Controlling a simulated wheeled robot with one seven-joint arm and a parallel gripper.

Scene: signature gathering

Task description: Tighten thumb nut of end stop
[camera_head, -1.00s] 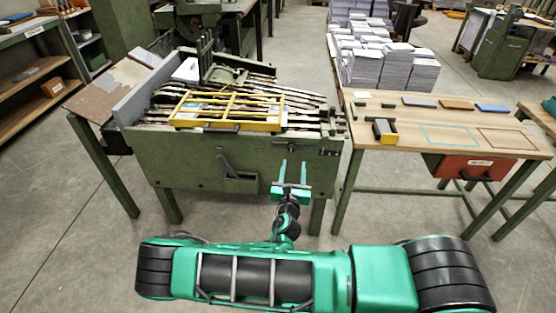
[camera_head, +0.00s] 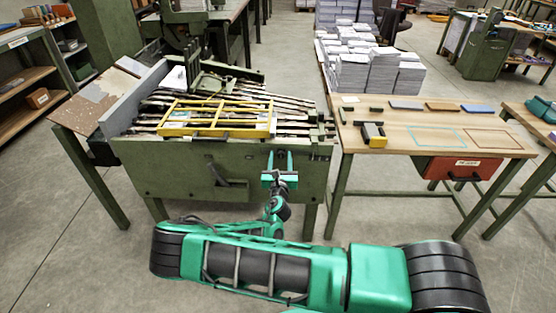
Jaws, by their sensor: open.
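The green gathering machine (camera_head: 160,178) stands in front of me. A small dark fitting (camera_head: 311,142) sits near the top right of its front panel. It may be the end stop with its thumb nut, but it is too small to tell the nut apart. My gripper (camera_head: 280,155) is open, its two fingers pointing at the front panel, a little below and left of that fitting in the picture. Nothing shows between the fingers. I cannot tell how far the fingertips are from the panel.
To the right is a wooden table (camera_head: 393,139) with a yellow-black tool (camera_head: 374,135), flat blocks and a red drawer (camera_head: 461,168). Paper stacks (camera_head: 357,75) stand behind.

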